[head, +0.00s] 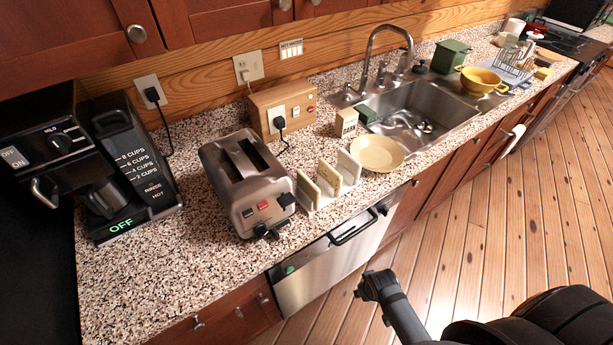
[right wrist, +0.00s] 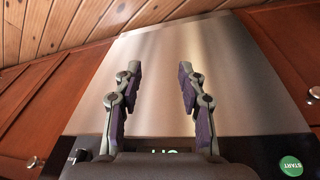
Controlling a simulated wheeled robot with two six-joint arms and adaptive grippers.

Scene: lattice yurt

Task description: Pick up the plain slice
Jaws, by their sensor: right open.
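A small pale rack (head: 318,207) stands on the counter just right of the toaster. It holds thin upright pieces: a yellowish slice (head: 307,190) nearest the toaster, a pale one (head: 329,174) in the middle and a whitish one (head: 349,166) on the right. I cannot tell which is the plain slice. My right gripper (head: 372,286) is in front of the counter, below and right of the rack, touching nothing. In the right wrist view its two fingers (right wrist: 159,75) are apart and empty, facing the steel dishwasher front. My left gripper is not in view.
A toaster (head: 247,180) stands left of the rack, a cream plate (head: 377,153) right of it. A small box (head: 346,122) and the sink (head: 420,115) lie behind. The dishwasher (head: 330,265) is below the counter edge.

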